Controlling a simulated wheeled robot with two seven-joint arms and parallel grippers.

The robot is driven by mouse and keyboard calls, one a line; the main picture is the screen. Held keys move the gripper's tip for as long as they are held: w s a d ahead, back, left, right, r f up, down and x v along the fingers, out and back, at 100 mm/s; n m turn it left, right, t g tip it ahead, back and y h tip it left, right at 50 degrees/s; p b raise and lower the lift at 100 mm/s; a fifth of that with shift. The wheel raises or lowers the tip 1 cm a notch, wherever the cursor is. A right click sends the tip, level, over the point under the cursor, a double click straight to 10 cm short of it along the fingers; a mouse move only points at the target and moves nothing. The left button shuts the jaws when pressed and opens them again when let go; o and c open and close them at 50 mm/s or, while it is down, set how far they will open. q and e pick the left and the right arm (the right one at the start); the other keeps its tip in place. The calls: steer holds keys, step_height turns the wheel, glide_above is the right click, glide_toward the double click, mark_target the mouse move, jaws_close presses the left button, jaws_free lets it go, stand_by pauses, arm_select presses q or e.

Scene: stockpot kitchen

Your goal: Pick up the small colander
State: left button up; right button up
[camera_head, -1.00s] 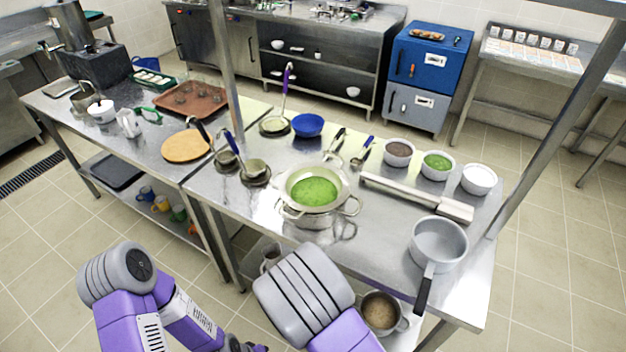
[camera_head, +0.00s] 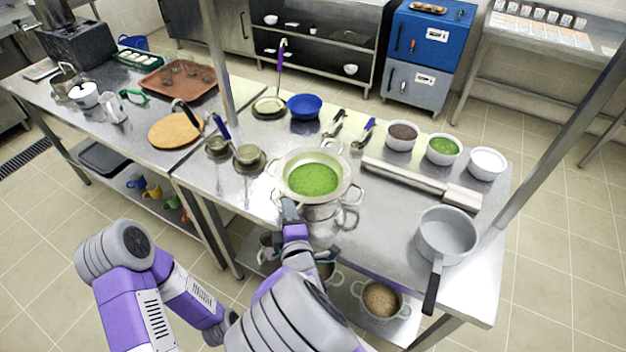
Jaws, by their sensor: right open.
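The small colander (camera_head: 338,160) is a pale metal bowl with a wide rim. It sits on top of a silver pot (camera_head: 325,218) with loop handles, near the front middle of the steel table. Bright green contents (camera_head: 313,179) show inside it. My right gripper (camera_head: 289,207) is at the front left edge of the colander, open. Its fingertips are small and dark here, and I cannot tell whether they touch the rim or a handle. My left arm is low at the left, and its gripper is not visible.
A grey saucepan (camera_head: 447,235) stands at the right, its handle over the front edge. A long metal tool (camera_head: 420,182) lies behind it. Several small bowls (camera_head: 443,150) and a blue bowl (camera_head: 304,106) are farther back.

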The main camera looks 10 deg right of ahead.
steer(key=w, duration=0.3)
steer(key=w+a+b, duration=0.1)
steer(key=shift+w+f, duration=0.25)
steer(key=shift+f, duration=0.05)
jaws_close()
steer(key=shift+r, duration=0.1)
